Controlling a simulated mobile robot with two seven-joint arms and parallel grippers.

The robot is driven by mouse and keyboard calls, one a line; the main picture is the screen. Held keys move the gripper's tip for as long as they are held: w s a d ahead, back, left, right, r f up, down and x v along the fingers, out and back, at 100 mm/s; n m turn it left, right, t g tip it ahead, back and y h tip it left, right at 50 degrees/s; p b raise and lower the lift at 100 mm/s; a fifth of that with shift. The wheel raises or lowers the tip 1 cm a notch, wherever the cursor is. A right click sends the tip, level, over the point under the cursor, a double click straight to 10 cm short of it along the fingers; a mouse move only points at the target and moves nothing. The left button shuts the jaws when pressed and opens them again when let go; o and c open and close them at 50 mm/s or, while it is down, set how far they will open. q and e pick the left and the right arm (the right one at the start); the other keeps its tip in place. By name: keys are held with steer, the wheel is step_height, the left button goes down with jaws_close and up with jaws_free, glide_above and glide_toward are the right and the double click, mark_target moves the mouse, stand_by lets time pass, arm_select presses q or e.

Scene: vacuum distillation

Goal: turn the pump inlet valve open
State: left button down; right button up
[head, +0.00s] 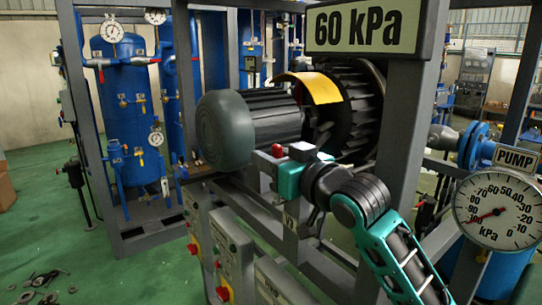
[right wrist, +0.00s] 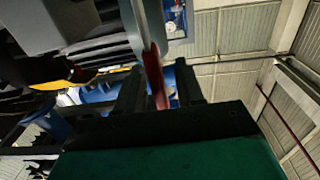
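A red lever handle (right wrist: 155,80), taken to be the pump inlet valve's, shows in the right wrist view, running down from a grey rounded part. My right gripper (right wrist: 160,82) has its two dark fingers on either side of this handle. Gaps show beside the handle, so the gripper looks open around it. In the head view my right gripper (head: 268,162) is in front of the pump motor, its fingers mostly hidden by my teal wrist. A small red part (head: 277,150) shows there. The valve body is hidden. My left gripper is not in view.
The dark green pump motor (head: 250,122) with a yellow guard (head: 318,88) sits behind my wrist. A grey frame post (head: 403,150) stands right of it. The PUMP gauge (head: 498,212) is at right, its needle pointing left. A "60 kPa" sign (head: 365,27) hangs above.

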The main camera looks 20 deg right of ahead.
steer(key=shift+w+a, duration=0.1)
steer(key=shift+w, duration=0.15)
steer(key=shift+c, duration=0.5)
jaws_close()
